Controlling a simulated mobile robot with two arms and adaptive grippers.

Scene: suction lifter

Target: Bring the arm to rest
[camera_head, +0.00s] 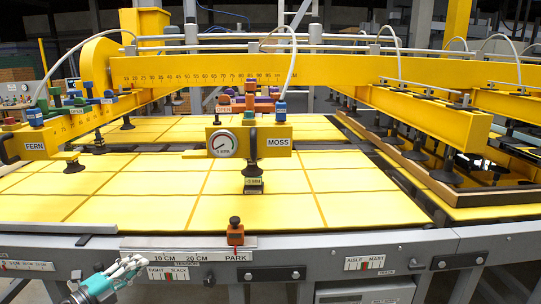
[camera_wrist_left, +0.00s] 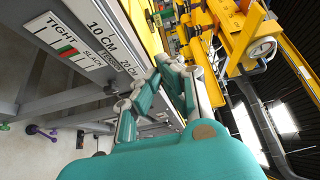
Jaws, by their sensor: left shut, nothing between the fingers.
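My left gripper (camera_head: 136,263) is at the lower left of the head view, in front of the table's front rail and below the scale strip. In the left wrist view my left gripper (camera_wrist_left: 172,66) has its fingers together with nothing between them. The yellow lifter arm marked MOSS (camera_head: 278,143) hangs over the yellow panels, with a round gauge (camera_head: 222,144) on its front and a black suction cup (camera_head: 252,186) below. Another arm, marked FERN (camera_head: 35,147), is at the left. An orange block with a dark knob (camera_head: 235,232) stands at PARK on the scale strip (camera_head: 180,247). My right gripper is not in view.
The grey front rail (camera_head: 330,260) carries a TIGHT–SLACK gauge (camera_head: 168,273) close to my left gripper and an AISLE–MAST gauge (camera_head: 364,263). A long yellow beam (camera_head: 330,72) spans the back. Yellow panels (camera_head: 360,208) cover the table top.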

